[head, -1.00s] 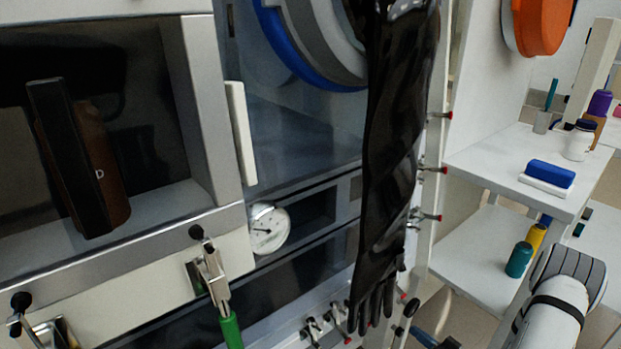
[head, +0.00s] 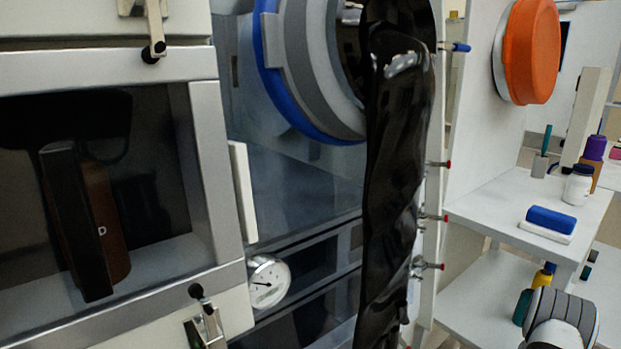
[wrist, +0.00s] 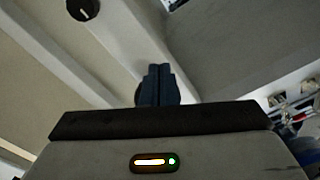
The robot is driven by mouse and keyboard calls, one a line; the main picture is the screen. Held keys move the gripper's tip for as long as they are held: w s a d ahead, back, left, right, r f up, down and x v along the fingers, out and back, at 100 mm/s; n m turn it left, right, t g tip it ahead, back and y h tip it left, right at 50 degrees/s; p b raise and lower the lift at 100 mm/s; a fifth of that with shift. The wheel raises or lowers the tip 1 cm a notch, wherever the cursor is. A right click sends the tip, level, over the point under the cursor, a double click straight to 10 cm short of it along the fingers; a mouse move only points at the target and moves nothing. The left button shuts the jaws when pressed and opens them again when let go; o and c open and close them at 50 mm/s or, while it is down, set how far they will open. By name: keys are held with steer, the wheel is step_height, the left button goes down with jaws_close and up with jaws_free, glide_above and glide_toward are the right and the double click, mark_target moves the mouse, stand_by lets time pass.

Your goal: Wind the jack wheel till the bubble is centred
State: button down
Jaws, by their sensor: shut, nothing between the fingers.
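I cannot make out a jack wheel or a bubble level in the head view. In the wrist view my gripper (wrist: 157,84) is shut and empty, with its dark blue fingertips together. A dark rounded shape shows partly behind the fingers; I cannot tell what it is or whether they touch it. A black round knob (wrist: 82,10) sits on a pale surface at the upper left of the wrist view, apart from the fingers. My gripper is out of the head view.
A long black glove (head: 392,190) hangs from a blue-rimmed port. Left are a dark chamber with a brown bottle (head: 103,225), a dial gauge (head: 268,282) and a toggle clamp (head: 205,325). Right, a white shelf (head: 480,205) holds a blue block (head: 551,219) and bottles.

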steer(key=shift+d+r, duration=0.1)
steer(key=shift+r, duration=0.05)
steer(key=shift+w+d+f, duration=0.2)
steer(key=shift+w+d, duration=0.1)
stand_by(0.4)
steer(key=v, duration=0.6)
steer(key=shift+s+a+f, duration=0.2)
steer(key=shift+a+f, duration=0.05)
steer(key=shift+f, duration=0.1)
stand_by(0.5)
